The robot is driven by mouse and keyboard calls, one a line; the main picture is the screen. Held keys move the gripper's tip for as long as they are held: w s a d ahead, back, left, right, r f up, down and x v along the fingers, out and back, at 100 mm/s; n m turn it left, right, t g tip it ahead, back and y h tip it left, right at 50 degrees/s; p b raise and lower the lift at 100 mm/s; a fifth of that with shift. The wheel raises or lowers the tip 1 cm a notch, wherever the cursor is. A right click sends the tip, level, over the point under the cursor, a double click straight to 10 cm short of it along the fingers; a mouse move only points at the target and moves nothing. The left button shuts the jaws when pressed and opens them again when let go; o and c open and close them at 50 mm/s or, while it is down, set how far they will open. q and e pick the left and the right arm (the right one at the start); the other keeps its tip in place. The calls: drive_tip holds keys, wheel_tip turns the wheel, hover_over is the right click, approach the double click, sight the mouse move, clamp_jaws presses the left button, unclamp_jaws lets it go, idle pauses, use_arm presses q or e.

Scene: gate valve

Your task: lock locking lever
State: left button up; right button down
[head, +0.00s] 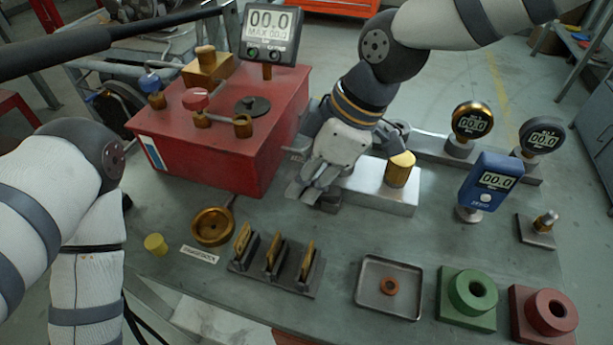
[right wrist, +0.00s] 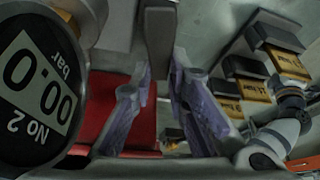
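My right gripper (head: 305,190) is low over the bench, between the red box (head: 215,150) and the silver block (head: 385,190). In the right wrist view its two fingers (right wrist: 160,105) stand apart, with a gap between them. A dark grey upright bar (right wrist: 159,35) shows at the top of that gap; I cannot tell whether it is the locking lever or whether a finger touches it. In the head view the gripper and wrist cover the area where they meet the block. My left arm (head: 70,190) is at the left; its gripper is not seen.
Gauges (head: 471,120) stand behind the block, and a blue meter (head: 490,180) is to its right. A brass wheel (head: 212,227), a card rack (head: 275,265), a tray (head: 365,305), a green block (head: 455,300) and a red block (head: 530,325) line the front.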

sight(337, 191)
drive_tip(key=shift+w+r+m+t+p, duration=0.2)
drive_tip(key=shift+r+m+t+p, duration=0.1)
drive_tip(key=shift+m+p, duration=0.4)
drive_tip(key=shift+w+f, duration=0.15)
drive_tip(key=shift+f, duration=0.2)
use_arm(q)
drive_tip(key=shift+w+r+t, duration=0.3)
drive_tip(key=shift+w+r, duration=0.35)
drive_tip(key=shift+r, duration=0.05)
use_arm(e)
drive_tip(key=c, duration=1.6)
unclamp_jaws()
drive_tip(key=shift+o, duration=0.2)
drive_tip(key=v, duration=1.2)
